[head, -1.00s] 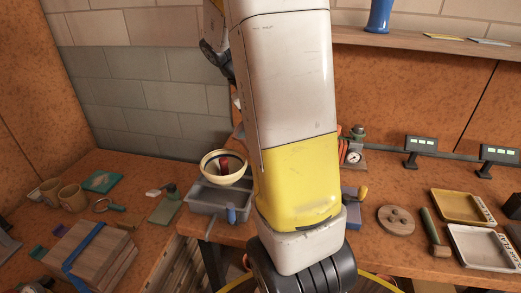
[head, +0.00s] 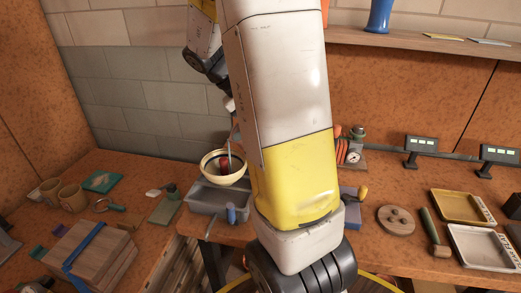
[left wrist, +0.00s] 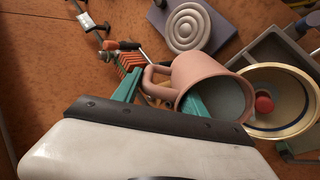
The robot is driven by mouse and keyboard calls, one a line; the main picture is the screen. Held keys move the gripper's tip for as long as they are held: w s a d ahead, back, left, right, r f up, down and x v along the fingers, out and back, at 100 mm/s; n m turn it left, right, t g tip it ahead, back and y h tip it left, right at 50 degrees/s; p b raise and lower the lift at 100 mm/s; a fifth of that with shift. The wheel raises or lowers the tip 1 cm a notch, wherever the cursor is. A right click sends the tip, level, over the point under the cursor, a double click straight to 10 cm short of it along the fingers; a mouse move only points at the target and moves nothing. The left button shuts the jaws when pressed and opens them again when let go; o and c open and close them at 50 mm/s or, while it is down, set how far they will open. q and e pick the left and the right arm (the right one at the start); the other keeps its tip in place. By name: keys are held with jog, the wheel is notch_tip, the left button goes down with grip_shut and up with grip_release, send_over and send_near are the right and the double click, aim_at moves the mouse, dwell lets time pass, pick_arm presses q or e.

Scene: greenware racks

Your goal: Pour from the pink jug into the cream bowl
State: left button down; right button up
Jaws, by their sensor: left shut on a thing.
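The cream bowl (head: 209,162) stands at the grey tray on the bench, left of my arm in the head view. It also shows at the right of the left wrist view (left wrist: 309,112), with a red round thing (left wrist: 264,103) inside. The pink jug (left wrist: 196,66) is in the left wrist view, beside the bowl, its mouth and grey inside facing the camera. My left gripper's teal fingers (left wrist: 160,95) are shut on the jug around its handle side; the exact contact is partly hidden. In the head view my arm hides most of the jug. My right gripper is not in view.
The grey tray (head: 205,203) is under and in front of the bowl. A pressure gauge (head: 353,157) and orange-handled tools stand behind my arm. Mugs (head: 72,197) and stacked boards (head: 92,252) are left; a round wooden disc (head: 396,219) and trays (head: 480,247) are right.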

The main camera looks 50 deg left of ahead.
pick_arm(q)
jog(key=shift+s+a+r+t+h, duration=0.15)
jog(key=shift+s+a+t+h, duration=0.25)
jog(key=shift+t, duration=0.3)
dwell(1.6)
jog(key=shift+s+a+t+h, duration=0.1)
jog(key=shift+s+t+h, duration=0.35)
jog(key=shift+t, duration=0.25)
dwell(2.1)
jog(key=shift+s+a+r+t+h, duration=0.15)
jog(key=shift+s+r+t+h, duration=0.15)
jog(key=shift+t, duration=0.2)
dwell(2.1)
